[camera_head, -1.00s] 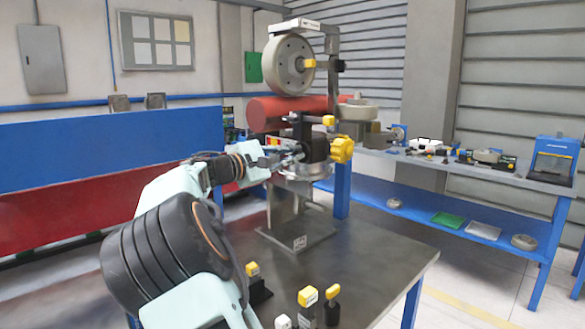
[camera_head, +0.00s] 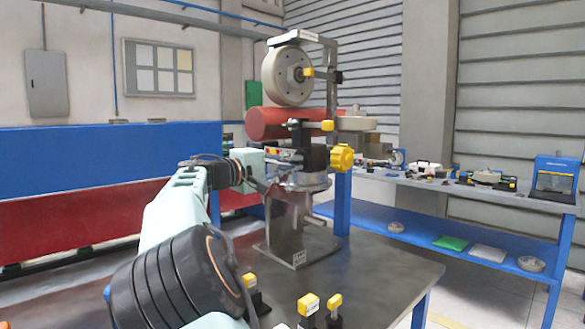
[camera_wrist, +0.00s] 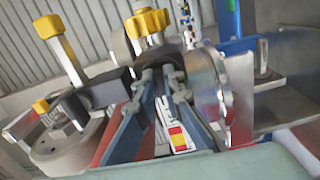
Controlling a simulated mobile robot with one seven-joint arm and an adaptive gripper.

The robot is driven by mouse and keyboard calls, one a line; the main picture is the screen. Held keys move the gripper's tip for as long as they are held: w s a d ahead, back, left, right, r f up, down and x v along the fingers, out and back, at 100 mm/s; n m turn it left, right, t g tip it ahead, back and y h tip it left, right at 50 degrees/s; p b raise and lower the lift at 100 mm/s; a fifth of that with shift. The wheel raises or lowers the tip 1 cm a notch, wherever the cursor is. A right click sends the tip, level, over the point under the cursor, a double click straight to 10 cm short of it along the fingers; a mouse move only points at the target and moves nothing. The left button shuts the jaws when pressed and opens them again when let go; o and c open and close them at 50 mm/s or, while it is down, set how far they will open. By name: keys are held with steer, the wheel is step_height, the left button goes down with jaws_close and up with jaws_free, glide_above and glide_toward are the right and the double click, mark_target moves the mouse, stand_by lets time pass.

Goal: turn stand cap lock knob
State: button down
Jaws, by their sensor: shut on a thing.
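The stand (camera_head: 296,240) stands on the dark table, with a metal collar and a dark clamp head near its top. A yellow lobed knob (camera_head: 342,157) sticks out on the right of the head; a yellow knob also shows in the wrist view (camera_wrist: 148,22). My gripper (camera_head: 290,157) reaches in from the left at the head's height. In the wrist view its fingers (camera_wrist: 162,78) are shut on a small dark part of the head (camera_wrist: 170,58), on the near side of the yellow knob. The fingertips hide most of that part, so I cannot tell its shape.
A grey wheel (camera_head: 288,75) and a red cylinder (camera_head: 285,123) sit above and behind the head, close to my gripper. Small yellow-topped pieces (camera_head: 308,304) stand at the table's front. A blue side bench (camera_head: 455,185) with tools is at the right.

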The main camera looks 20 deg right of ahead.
stand_by(0.3)
steer(key=c, duration=2)
jaws_free()
steer(key=shift+c, duration=0.2)
steer(key=v, duration=1.2)
